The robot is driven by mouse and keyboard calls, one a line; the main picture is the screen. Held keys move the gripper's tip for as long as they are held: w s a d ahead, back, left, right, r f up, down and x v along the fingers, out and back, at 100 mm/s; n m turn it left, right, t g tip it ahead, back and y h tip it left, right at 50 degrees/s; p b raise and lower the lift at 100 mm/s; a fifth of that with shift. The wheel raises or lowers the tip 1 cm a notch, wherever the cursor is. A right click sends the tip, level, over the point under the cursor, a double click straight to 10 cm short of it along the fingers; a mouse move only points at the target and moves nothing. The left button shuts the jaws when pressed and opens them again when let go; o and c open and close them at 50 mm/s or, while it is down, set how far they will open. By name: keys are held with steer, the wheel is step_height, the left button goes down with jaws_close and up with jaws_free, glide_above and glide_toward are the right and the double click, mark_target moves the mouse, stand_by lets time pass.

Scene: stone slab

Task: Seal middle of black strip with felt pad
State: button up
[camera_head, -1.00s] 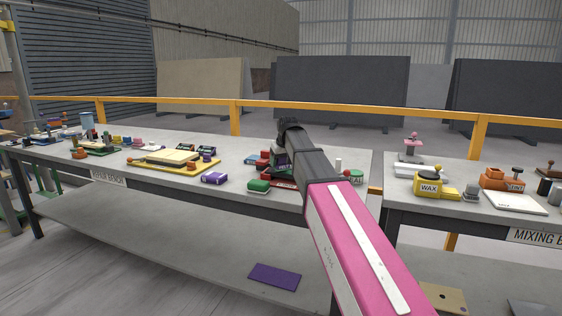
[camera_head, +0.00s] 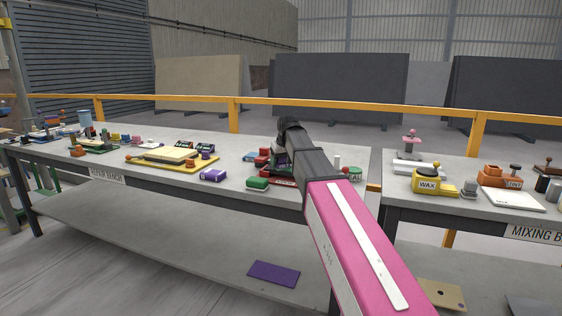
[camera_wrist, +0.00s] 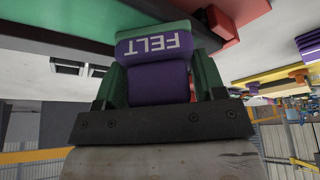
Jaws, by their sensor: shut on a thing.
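My gripper (camera_wrist: 150,84) is shut on a purple felt pad (camera_wrist: 158,82), between its two green fingers. White letters reading FELT appear upside down on the pad's front block.
The repair bench (camera_head: 226,198) holds a yellow tray (camera_head: 140,163), a purple labelled block (camera_head: 212,175), and a green-topped block (camera_head: 257,184) near the arm. Red pieces show beside the gripper. A yellow wax container (camera_head: 428,187) stands on the bench to the right, across a gap.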

steer(key=shift+a+f, duration=0.2)
steer(key=shift+a, duration=0.05)
steer(key=shift+c, duration=0.3)
steer(key=shift+w+a+r, duration=0.1)
steer(key=shift+r, duration=2.95)
steer(key=shift+r, duration=0.15)
steer(key=shift+r, duration=1.4)
